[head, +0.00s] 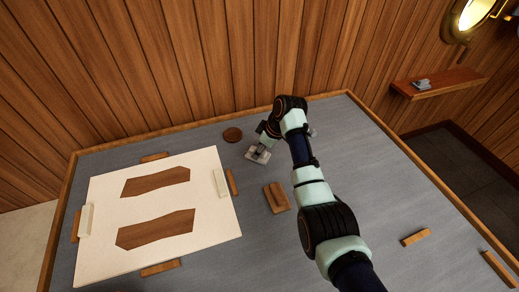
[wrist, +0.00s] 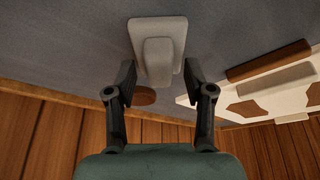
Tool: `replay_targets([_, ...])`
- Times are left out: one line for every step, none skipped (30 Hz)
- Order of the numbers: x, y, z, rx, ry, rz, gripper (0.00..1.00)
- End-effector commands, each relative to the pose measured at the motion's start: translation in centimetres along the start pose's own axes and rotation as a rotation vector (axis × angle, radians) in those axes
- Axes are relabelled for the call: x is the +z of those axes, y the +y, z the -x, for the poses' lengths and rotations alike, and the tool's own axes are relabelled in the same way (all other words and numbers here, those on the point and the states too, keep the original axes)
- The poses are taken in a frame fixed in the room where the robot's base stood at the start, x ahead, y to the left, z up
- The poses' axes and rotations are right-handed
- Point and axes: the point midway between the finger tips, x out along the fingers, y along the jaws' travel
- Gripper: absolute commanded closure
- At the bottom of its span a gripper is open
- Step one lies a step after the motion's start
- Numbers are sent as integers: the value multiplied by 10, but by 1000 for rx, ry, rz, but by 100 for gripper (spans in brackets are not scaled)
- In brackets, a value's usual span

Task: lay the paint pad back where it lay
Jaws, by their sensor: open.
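The paint pad (head: 258,155) is a pale flat pad with a raised grip block. It appears to lie flat on the grey table top, near its far edge. In the wrist view the paint pad (wrist: 158,47) sits straight ahead of the fingers. My gripper (head: 264,145) is at the pad in the head view and partly covers it. In the wrist view my gripper (wrist: 160,70) is open, with one finger on each side of the grip block and a gap visible at both sides. Whether a fingertip touches the pad's base cannot be told.
A white panel (head: 100,200) with two brown shapes lies at left, edged by wooden strips and pale bars. A brown disc (head: 232,134) is left of the pad. A wooden block (head: 277,197) lies nearer. The table has a raised wooden rim (head: 210,119) by the plank wall.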

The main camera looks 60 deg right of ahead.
Motion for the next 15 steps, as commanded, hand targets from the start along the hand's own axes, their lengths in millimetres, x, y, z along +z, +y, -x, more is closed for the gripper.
replay_targets([-2,1,15,2,1,-1,47])
replay_targets([-2,1,22,3,2,-1,47])
replay_targets([-3,1,33,3,2,-1,47])
replay_targets([-3,1,41,3,2,-1,47])
replay_targets([-3,1,49,3,2,0,47])
replay_targets([-3,1,60,3,2,0,47])
replay_targets([-3,1,67,2,1,0,47])
replay_targets([-3,1,74,3,2,0,47])
replay_targets([-2,1,83,2,1,-1,47])
replay_targets([-2,1,89,2,1,-1,47])
replay_targets([-2,1,94,1,0,-1,47])
replay_targets([-2,1,100,2,1,-1,47])
replay_targets([-1,1,104,1,0,-1,47])
replay_targets([-1,0,107,0,0,-1,47])
replay_targets([-1,0,110,0,0,-1,47])
